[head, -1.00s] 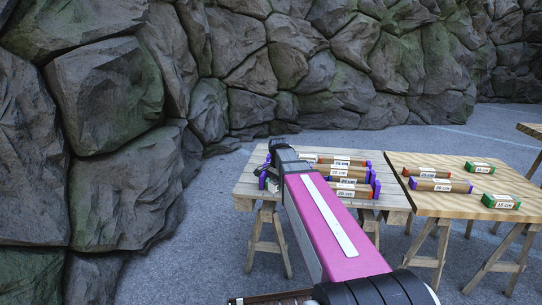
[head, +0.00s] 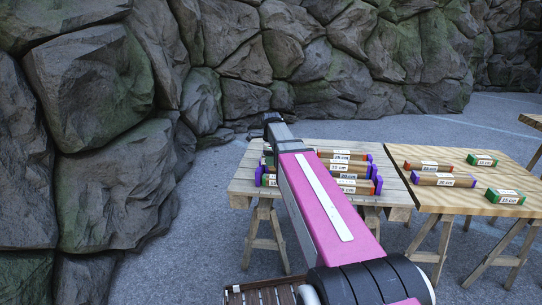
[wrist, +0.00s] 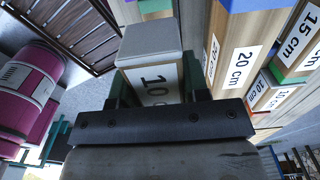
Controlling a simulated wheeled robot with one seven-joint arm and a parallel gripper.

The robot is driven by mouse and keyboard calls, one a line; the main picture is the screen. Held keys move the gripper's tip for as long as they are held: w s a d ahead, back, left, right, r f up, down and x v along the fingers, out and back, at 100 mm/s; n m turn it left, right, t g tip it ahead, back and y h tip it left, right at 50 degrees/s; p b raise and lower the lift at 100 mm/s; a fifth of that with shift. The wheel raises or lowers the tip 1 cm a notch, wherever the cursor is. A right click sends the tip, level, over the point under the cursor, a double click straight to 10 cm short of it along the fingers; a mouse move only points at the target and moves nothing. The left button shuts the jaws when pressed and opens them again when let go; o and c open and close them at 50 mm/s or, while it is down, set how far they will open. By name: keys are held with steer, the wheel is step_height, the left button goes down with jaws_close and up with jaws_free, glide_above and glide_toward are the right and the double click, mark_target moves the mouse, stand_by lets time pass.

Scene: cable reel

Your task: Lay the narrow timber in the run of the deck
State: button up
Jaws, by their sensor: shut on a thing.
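My gripper (wrist: 150,105) is shut on a timber with a grey end (wrist: 150,42) and a label that starts with "10". In the head view, my arm reaches over the left trestle table (head: 238,188), and its dark wrist (head: 272,118) is above the table's far left part. The gripper's fingers and the held timber are hidden there. Several timbers lie on that table, including a "30 cm" one (head: 347,169) and a purple-ended one (head: 377,184). In the wrist view, a "20 cm" timber (wrist: 245,60) is right of the held timber and looks apart from it.
A right trestle table (head: 455,200) bears red-, purple- and green-ended timbers (head: 445,180). A slatted wooden rack (head: 265,293) is at the bottom of the head view. A rock wall (head: 85,130) stands at left and behind. Grey paving lies between.

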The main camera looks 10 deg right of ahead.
mark_target(271, 176)
steer(key=shift+f, duration=2.85)
steer(key=shift+f, duration=0.3)
steer(key=o, duration=1)
